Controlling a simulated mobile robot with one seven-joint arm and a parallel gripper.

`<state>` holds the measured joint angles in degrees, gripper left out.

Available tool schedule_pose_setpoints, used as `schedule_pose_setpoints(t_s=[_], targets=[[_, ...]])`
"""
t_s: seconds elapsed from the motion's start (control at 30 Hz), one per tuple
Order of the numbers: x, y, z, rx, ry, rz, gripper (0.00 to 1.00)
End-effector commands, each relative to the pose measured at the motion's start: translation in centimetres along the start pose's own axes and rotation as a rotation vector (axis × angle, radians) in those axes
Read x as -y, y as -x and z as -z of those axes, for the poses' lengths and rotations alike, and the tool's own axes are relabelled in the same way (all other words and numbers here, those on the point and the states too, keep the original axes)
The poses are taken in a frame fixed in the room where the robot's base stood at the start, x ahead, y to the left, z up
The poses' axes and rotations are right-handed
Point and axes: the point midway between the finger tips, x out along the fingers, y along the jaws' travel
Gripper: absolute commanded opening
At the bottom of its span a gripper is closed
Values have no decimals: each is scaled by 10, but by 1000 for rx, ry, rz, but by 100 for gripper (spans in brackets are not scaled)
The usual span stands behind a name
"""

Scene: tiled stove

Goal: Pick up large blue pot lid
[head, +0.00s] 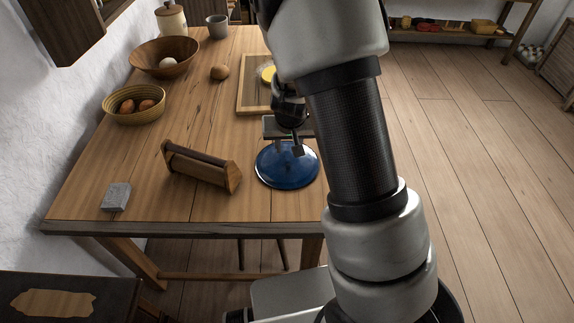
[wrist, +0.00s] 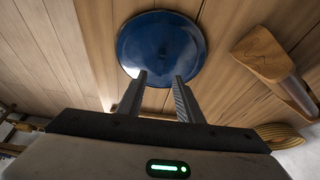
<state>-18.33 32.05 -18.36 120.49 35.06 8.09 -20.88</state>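The large blue pot lid (head: 284,170) lies on the wooden table near its front right edge. It is round and glossy, and it fills the top middle of the wrist view (wrist: 160,42). My gripper (head: 290,150) is over the lid in the head view, pointing down. In the wrist view the two fingers (wrist: 160,80) are spread apart with nothing seen between them, and their tips overlap the lid's near edge. I cannot tell whether they touch it. The lid's knob is not clearly visible.
A wooden box-like holder (head: 202,167) stands left of the lid, with a grey block (head: 117,197) further left. A cutting board (head: 252,95) lies behind. Bowls (head: 164,57) (head: 134,104) stand at the table's back left. The table's front edge (head: 180,229) is close.

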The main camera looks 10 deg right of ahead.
Motion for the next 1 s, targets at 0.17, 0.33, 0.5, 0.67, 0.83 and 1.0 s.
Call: schedule_pose_setpoints(t_s=[0.17, 0.33, 0.5, 0.67, 0.83, 1.0], targets=[[0, -26, 0, 0, -2, 0, 33], [0, -36, 0, 2, 0, 0, 33], [-1, -61, 2, 2, -1, 0, 33], [-1, -79, 3, 1, -1, 0, 33], [0, -82, 3, 0, -1, 1, 33], [0, -82, 3, 0, 0, 1, 24]])
